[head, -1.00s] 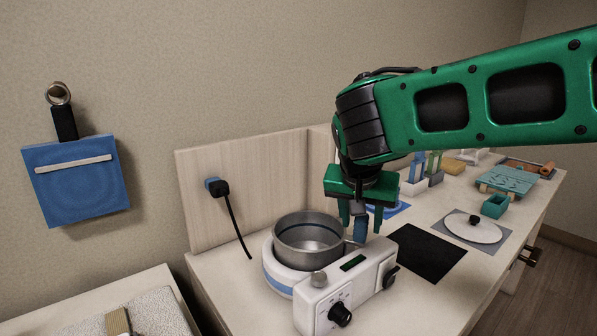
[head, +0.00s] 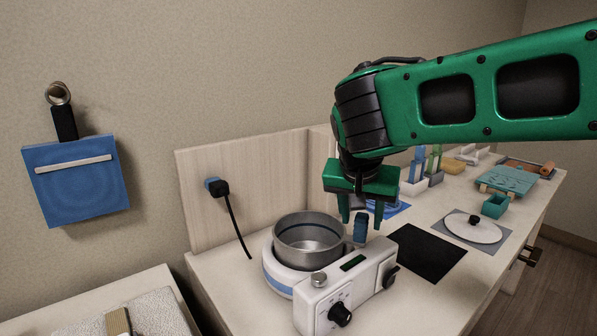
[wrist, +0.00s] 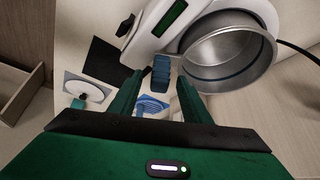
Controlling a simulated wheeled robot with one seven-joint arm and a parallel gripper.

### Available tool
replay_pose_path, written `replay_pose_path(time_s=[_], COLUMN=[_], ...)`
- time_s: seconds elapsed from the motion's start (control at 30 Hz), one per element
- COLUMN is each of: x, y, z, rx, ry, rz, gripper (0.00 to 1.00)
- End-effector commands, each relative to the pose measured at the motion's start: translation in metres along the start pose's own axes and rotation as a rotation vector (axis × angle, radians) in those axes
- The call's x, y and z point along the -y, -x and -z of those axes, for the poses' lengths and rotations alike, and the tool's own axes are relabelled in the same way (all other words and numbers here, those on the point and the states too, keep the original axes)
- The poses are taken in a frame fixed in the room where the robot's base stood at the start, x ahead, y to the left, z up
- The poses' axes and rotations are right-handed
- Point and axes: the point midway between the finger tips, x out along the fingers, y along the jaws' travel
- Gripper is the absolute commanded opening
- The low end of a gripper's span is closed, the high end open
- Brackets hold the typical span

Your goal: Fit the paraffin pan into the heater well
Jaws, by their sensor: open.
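The paraffin pan (head: 308,236) is a grey metal pot with a dark band inside and a blue handle (head: 361,229) on its right. It sits upright in the round well of the white heater (head: 283,283), with its upper wall above the rim; how deep it is seated I cannot tell. My gripper (head: 362,222) is open, pointing down over the handle. In the wrist view, the handle (wrist: 161,72) lies between the spread fingertips of my gripper (wrist: 159,78), with a gap on each side. The pan (wrist: 228,55) is beside the right finger there.
The heater's control box (head: 345,290) with knobs stands in front of the pan. A black mat (head: 428,252) lies to its right, then a white lid (head: 473,228) on a grey mat. A plug cord (head: 235,225) hangs behind left. The counter front right is clear.

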Motion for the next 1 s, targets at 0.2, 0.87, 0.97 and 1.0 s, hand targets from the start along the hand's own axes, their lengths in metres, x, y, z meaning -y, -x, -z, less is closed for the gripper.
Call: replay_pose_path(time_s=[0.2, 0.87, 0.97, 1.0], x=[0.000, 0.000, 0.000, 0.000], y=[0.008, 0.030, 0.034, 0.035], z=[0.000, 0.000, 0.000, 0.000], rx=[0.000, -0.001, 0.000, 0.000], ry=[0.000, 0.000, -0.001, -0.001], rz=[0.001, 0.001, 0.001, 0.000], gripper=[0.44, 0.44, 0.44, 0.44])
